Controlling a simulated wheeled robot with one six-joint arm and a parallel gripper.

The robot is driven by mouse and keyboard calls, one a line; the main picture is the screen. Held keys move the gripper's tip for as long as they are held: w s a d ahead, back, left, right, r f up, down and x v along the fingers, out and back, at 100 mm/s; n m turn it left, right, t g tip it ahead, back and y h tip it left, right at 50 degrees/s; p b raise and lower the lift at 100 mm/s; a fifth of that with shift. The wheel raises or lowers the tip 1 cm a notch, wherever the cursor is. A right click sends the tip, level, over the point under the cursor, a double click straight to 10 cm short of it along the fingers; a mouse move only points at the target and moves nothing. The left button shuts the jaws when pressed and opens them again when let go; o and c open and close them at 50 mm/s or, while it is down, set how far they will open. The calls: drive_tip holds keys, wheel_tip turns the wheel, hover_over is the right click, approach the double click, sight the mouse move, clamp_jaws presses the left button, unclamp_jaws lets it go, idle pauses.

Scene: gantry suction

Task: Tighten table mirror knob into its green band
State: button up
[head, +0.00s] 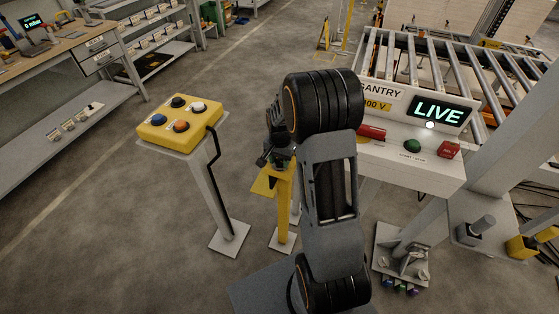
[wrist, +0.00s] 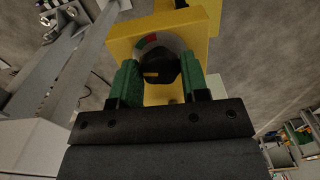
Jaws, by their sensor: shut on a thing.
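The black knob (wrist: 160,66) sits on a yellow plate (wrist: 205,30) in the wrist view. A pale dial ring with a small green band (wrist: 141,44) and a red band (wrist: 151,38) shows behind its upper edge. A yellow mark is on the knob's lower left face, apart from the green band in the picture. My gripper (wrist: 160,74) has its green fingers on both sides of the knob, shut on it. In the head view my gripper (head: 277,152) is dark at the top of a yellow post (head: 284,205); my arm partly covers the area and the knob is hidden.
A yellow button box (head: 180,122) on a grey post stands to the left. A white gantry panel (head: 400,165) with a lit "LIVE" display (head: 438,111) and a roller conveyor (head: 450,65) stand to the right. A workbench (head: 60,50) is at far left. Open floor lies between.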

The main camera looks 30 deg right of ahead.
sight(280, 161)
drive_tip(key=shift+m, duration=0.3)
drive_tip(key=o, duration=0.9)
wheel_tip(280, 161, up, 14)
drive_tip(key=shift+f+b, duration=0.1)
drive_tip(key=shift+b, duration=0.2)
idle(0.4)
